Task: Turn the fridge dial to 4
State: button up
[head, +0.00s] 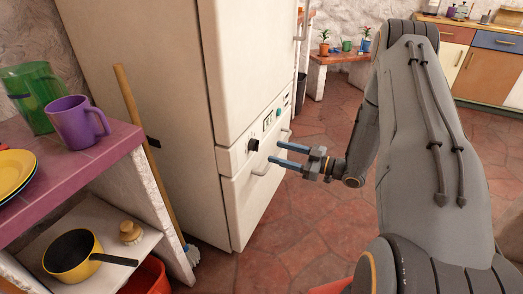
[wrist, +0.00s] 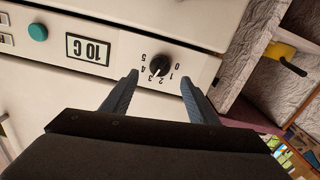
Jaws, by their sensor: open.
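The fridge dial (head: 253,145) is a black knob on the control strip of the white fridge (head: 262,50). In the wrist view, the dial (wrist: 160,67) has numbers 0 to 5 around it, seen upside down. Its pale pointer mark seems to lie near 2 or 3, but it is too small to be sure. My gripper (head: 276,153) is open in front of the strip, with its fingers pointing at the fridge. In the wrist view, the fingertips of my gripper (wrist: 159,79) stand either side of the dial's lower part, apart from the knob.
A display (wrist: 90,49) and a teal button (wrist: 38,32) sit beside the dial. A drawer handle (head: 262,167) is just below it. A broom (head: 150,160) leans by the fridge. A shelf (head: 75,185) with a purple mug (head: 76,122) stands left. The floor to the right is clear.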

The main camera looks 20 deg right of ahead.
aim_at(254, 145)
jog(key=x, duration=0.7)
jog(key=shift+w+a, duration=0.2)
jog(key=shift+a, duration=0.1)
jog(key=c, duration=1)
